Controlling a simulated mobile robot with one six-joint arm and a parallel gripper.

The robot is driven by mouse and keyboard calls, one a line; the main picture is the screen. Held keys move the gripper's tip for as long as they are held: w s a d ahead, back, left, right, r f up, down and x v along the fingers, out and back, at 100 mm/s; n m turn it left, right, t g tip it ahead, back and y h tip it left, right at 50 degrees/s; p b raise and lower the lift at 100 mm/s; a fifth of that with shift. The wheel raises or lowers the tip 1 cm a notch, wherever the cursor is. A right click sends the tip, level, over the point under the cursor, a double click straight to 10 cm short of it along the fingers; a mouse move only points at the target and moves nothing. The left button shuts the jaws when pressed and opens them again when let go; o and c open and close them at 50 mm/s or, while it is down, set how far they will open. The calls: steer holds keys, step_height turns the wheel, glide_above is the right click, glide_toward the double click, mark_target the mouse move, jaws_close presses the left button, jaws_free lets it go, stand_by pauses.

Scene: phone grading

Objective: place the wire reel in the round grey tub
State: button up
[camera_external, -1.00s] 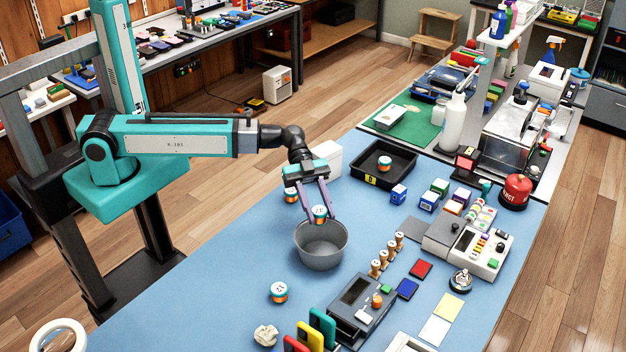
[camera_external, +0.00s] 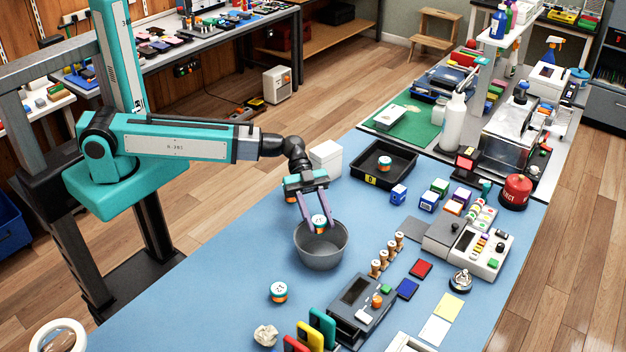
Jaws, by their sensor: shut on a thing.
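The wire reel (camera_external: 319,222), small with a white top and orange and teal bands, is held between the fingers of my gripper (camera_external: 318,224). My gripper is shut on it and points down. The round grey tub (camera_external: 321,252) stands on the blue table below. The reel is at the tub's mouth, near its back rim; the picture does not show clearly how deep it sits or whether it touches the tub. The tub's floor is partly visible and looks bare.
A white box (camera_external: 326,158) stands behind. Wooden pegs (camera_external: 383,254) and a grey device (camera_external: 362,305) lie right and front. Blue table to the left is clear.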

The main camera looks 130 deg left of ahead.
steer(key=shift+f+b, duration=0.45)
steer(key=shift+b, duration=0.3)
steer(key=o, duration=1)
steer(key=shift+r+p, duration=0.5)
steer(key=shift+p, duration=0.25)
steer(key=shift+r, duration=0.1)
steer(key=b+v, duration=0.3)
steer(key=v, duration=0.9)
steer(key=shift+b, duration=0.35)
steer(key=shift+w, duration=0.1)
steer(key=shift+p+x, duration=1.65)
steer(key=shift+x, duration=3.7)
